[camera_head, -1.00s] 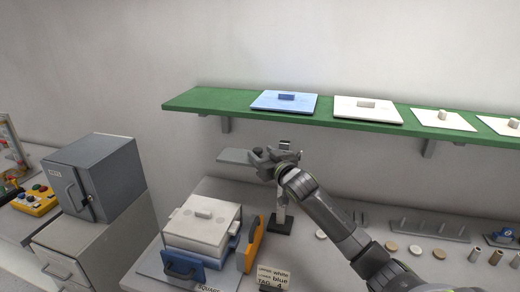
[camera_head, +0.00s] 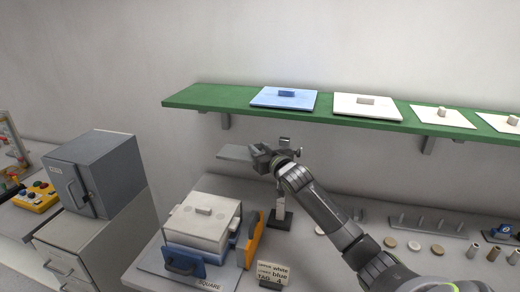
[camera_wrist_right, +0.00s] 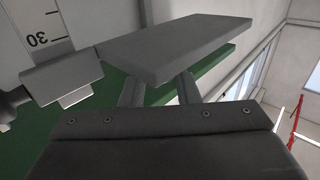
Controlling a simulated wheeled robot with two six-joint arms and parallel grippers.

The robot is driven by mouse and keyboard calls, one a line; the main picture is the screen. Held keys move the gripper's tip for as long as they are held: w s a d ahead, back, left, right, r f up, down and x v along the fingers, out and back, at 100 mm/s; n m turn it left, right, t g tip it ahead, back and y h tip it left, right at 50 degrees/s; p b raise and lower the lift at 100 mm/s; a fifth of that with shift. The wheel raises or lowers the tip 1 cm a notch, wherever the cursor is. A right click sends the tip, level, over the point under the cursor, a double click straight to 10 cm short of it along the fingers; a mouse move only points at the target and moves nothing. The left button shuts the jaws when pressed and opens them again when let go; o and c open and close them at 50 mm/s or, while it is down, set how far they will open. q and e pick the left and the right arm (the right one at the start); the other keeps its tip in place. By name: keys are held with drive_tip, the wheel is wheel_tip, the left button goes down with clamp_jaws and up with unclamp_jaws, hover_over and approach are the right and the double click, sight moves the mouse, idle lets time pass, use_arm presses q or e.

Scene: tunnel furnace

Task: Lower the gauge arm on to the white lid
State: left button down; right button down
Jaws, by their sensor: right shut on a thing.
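The white lid (camera_head: 203,212), with a small knob, lies on top of the square box (camera_head: 193,248) on the bench. The gauge stands behind it to the right, on a dark base (camera_head: 282,221). Its flat grey gauge arm (camera_head: 234,153) sticks out to the left, well above the lid and apart from it. My right gripper (camera_head: 266,157) is shut on the gauge arm near the post. In the right wrist view the gauge arm (camera_wrist_right: 176,46) is close up, beside a scale (camera_wrist_right: 38,24) marked 30. My left gripper is not in view.
A green shelf (camera_head: 180,99) with blue and white lids runs above and behind the gauge. An orange handle-like part (camera_head: 256,240) and a sign (camera_head: 272,273) stand right of the box. Small discs and posts lie farther right. A grey cabinet (camera_head: 100,175) stands left.

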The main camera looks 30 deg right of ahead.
wheel_tip(320, 180, down, 15)
drive_tip(key=b, duration=0.8)
drive_tip(key=shift+r, duration=0.2)
drive_tip(key=c, duration=1.1)
unclamp_jaws()
drive_tip(key=shift+r, duration=0.1)
drive_tip(key=s+a+b, duration=0.1)
drive_tip(key=s+b, duration=0.2)
drive_tip(key=s, duration=1.4)
drive_tip(key=shift+s+a, duration=0.15)
drive_tip(key=shift+a, duration=0.05)
